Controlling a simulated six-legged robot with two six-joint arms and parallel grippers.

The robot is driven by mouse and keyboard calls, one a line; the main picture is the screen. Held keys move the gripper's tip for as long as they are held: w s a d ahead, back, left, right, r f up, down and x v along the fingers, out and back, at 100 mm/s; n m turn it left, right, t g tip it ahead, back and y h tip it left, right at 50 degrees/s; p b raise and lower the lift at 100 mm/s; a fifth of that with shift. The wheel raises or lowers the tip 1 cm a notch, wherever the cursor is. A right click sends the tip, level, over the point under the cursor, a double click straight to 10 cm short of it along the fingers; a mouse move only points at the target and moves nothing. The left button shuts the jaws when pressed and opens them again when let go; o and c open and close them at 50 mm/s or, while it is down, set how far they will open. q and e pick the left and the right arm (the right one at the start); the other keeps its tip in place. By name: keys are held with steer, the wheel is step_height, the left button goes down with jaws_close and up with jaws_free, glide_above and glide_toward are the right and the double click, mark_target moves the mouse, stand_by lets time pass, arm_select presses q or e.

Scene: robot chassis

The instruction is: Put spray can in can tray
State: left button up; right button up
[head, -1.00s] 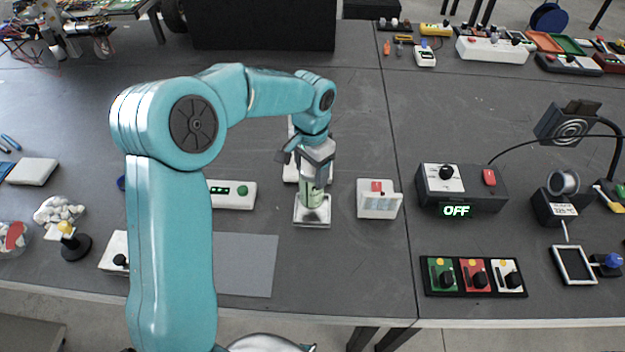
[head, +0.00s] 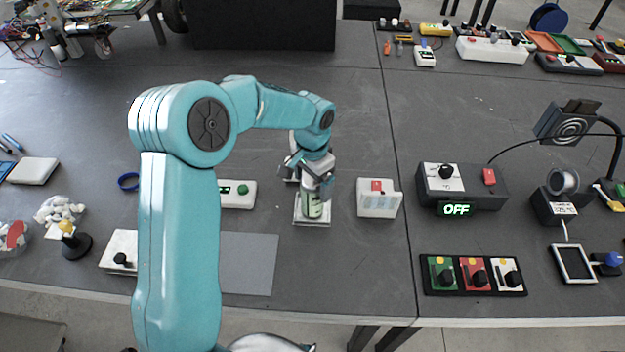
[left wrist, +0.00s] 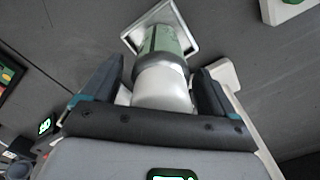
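The spray can (head: 312,209) is green and white with a grey collar and pale top. It stands about upright with its base inside the rim of the small white square can tray (head: 299,221). My left gripper (head: 311,186) is over the can's top, its fingers spread to either side. In the left wrist view the can (left wrist: 165,85) lies between the two dark fingers, with gaps beside it, and its far end is inside the tray's frame (left wrist: 191,46). The gripper is open. My right gripper is not in view.
A white box with a red button (head: 378,203) stands just right of the tray. A white device with a green button (head: 238,194) is to the left, and a grey mat (head: 249,264) lies in front of it. A black "OFF" box (head: 462,190) is farther right.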

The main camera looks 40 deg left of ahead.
arm_select(q)
steer(key=shift+r, duration=0.1)
steer(key=shift+r, duration=0.3)
step_height(320, 180, up, 11)
steer(key=shift+w, duration=0.1)
steer(key=shift+r, duration=0.3)
